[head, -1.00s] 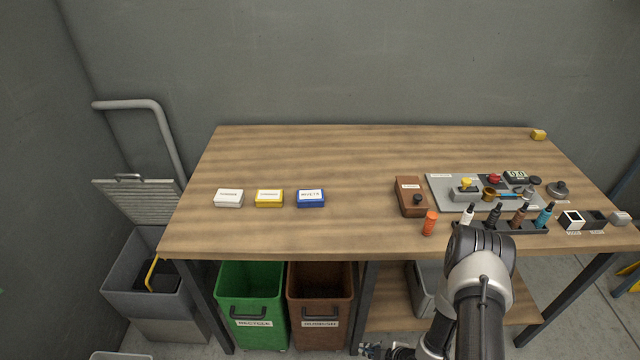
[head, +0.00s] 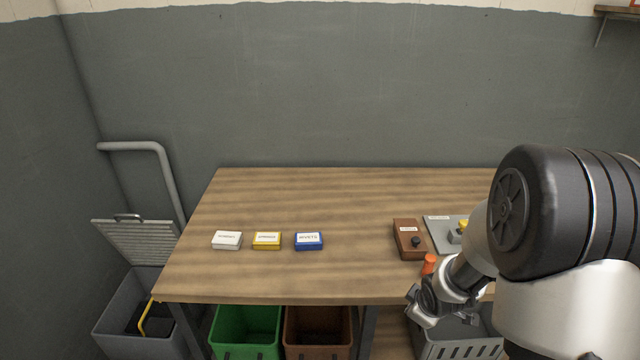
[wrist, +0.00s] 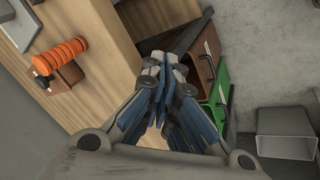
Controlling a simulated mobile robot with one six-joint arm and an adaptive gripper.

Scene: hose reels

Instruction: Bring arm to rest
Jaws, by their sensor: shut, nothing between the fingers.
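My gripper (head: 416,302) is in front of the workbench's front edge, at the end of my folded arm, left of the large dark joint that fills the right of the head view. In the wrist view my gripper (wrist: 161,72) is shut, its blue-grey fingers together with nothing between them. An orange ribbed cylinder (head: 429,264) stands on the bench close behind my gripper. It also shows in the wrist view (wrist: 62,56), apart from the fingers.
The wooden workbench (head: 270,280) carries white (head: 227,240), yellow (head: 267,240) and blue (head: 309,241) boxes and a brown box (head: 408,240). Green (head: 247,330) and brown (head: 318,330) bins stand below its front. My arm hides the bench's right side.

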